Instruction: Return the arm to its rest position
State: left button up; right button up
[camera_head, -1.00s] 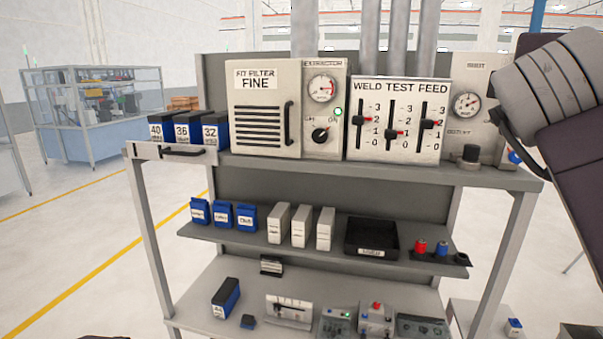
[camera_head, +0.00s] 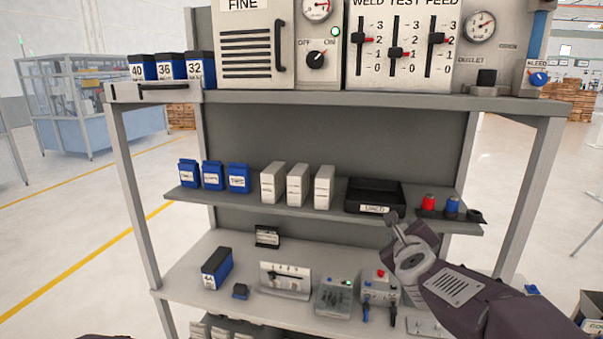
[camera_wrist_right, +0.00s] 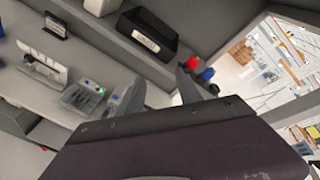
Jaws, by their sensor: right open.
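My right arm comes in from the lower right in the head view, and its gripper (camera_head: 398,226) is in front of the shelf unit, just below the black tray (camera_head: 374,196) on the middle shelf. In the right wrist view the two fingers of the right gripper (camera_wrist_right: 162,92) stand apart with nothing between them. That view shows the black tray (camera_wrist_right: 148,34) just beyond the fingers. My left gripper is not in view.
The shelf unit's middle shelf (camera_head: 340,218) carries blue boxes (camera_head: 213,176), white boxes (camera_head: 297,185) and a red knob (camera_head: 429,202). Control boxes (camera_head: 380,287) stand on the lower shelf. The top shelf holds a slider panel (camera_head: 400,50). Open floor (camera_head: 540,190) lies to the right.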

jog(key=s+a+f+n+g+y, duration=0.1)
jog(key=s+a+f+n+g, duration=0.1)
jog(key=s+f+n, duration=0.4)
jog(key=s+a+f+n+g+y+b, duration=0.1)
jog(key=s+a+f+n+g, duration=0.15)
jog(key=f, duration=0.55)
jog(key=s+a+f+n+g+y, duration=0.2)
jog(key=s+f+n, duration=0.1)
jog(key=f+n, duration=0.35)
jog(key=s+f+n+g, duration=0.3)
jog(key=s+f+n, duration=0.2)
jog(key=s+n, duration=0.2)
jog(key=s+f+n+g, duration=0.3)
jog(key=s+n, duration=0.3)
jog(key=s, duration=0.3)
jog(key=shift+s+d+f+n+h, duration=0.3)
jog(key=shift+d+f+n, duration=0.1)
jog(key=shift+f, duration=0.5)
jog(key=shift+w+g, duration=0.15)
jog(key=shift+g, duration=0.1)
